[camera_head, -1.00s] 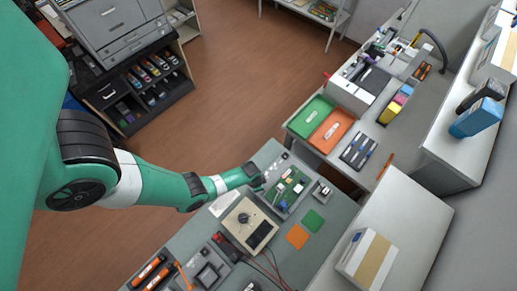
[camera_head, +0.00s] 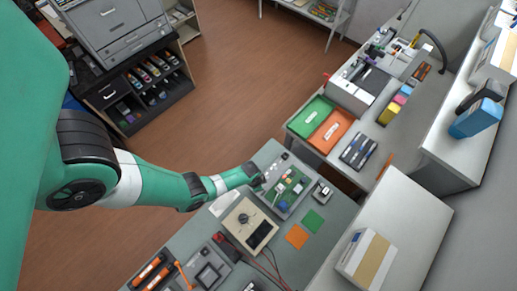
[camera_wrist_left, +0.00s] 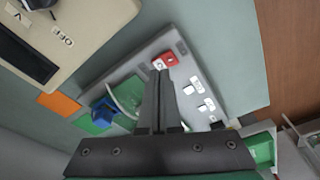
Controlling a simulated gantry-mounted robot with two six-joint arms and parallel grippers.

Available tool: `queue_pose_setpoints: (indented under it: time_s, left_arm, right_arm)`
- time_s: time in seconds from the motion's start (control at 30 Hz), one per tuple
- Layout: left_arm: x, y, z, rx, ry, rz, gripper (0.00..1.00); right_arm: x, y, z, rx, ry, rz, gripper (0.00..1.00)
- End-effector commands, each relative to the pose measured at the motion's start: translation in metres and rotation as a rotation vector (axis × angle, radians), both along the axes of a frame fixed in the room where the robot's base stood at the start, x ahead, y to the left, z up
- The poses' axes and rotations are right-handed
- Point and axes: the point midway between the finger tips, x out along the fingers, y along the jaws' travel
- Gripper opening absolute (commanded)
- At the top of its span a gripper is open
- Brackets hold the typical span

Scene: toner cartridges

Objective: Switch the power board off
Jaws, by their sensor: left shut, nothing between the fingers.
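The power board is a grey panel (camera_head: 272,207) on the workbench in the head view. In the left wrist view the grey panel (camera_wrist_left: 228,112) carries a red switch (camera_wrist_left: 167,60) with a white mark, and several white pieces (camera_wrist_left: 196,87). A green circuit board (camera_wrist_left: 129,91) and a blue part (camera_wrist_left: 103,112) lie partly behind my fingers. My left gripper (camera_wrist_left: 164,73) is shut and empty. Its fingertips appear just below the red switch in the wrist view; I cannot tell whether they touch it. In the head view my left gripper (camera_head: 259,181) is at the panel's left edge. My right gripper is not in view.
A beige meter (camera_head: 236,231) with a dial stands beside the panel; its face (camera_wrist_left: 80,30) shows in the wrist view. Orange (camera_head: 297,236) and green (camera_head: 313,221) squares lie to the right. Green (camera_head: 308,116) and orange (camera_head: 333,128) trays stand farther back.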

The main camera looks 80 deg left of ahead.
Motion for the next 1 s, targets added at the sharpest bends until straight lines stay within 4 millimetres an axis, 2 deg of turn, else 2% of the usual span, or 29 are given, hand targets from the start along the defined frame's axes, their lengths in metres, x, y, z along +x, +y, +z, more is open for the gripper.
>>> queue_pose_setpoints:
  time_s: [0.03,0.2,0.53,1.0]
  left_arm:
    - [0.0,0.0,0.011,0.0,0.0,0.0,0.0]
    - [0.0,0.0,0.026,0.0,0.0,0.0,0.0]
    - [0.0,0.0,0.055,0.0,-0.001,0.0,0.0]
    - [0.0,0.0,0.056,0.0,0.0,0.0,0.0]
  right_arm:
    - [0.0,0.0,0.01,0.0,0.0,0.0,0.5]
    - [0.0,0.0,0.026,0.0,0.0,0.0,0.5]
    - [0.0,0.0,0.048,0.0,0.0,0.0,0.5]
    - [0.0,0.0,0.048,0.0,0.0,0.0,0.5]
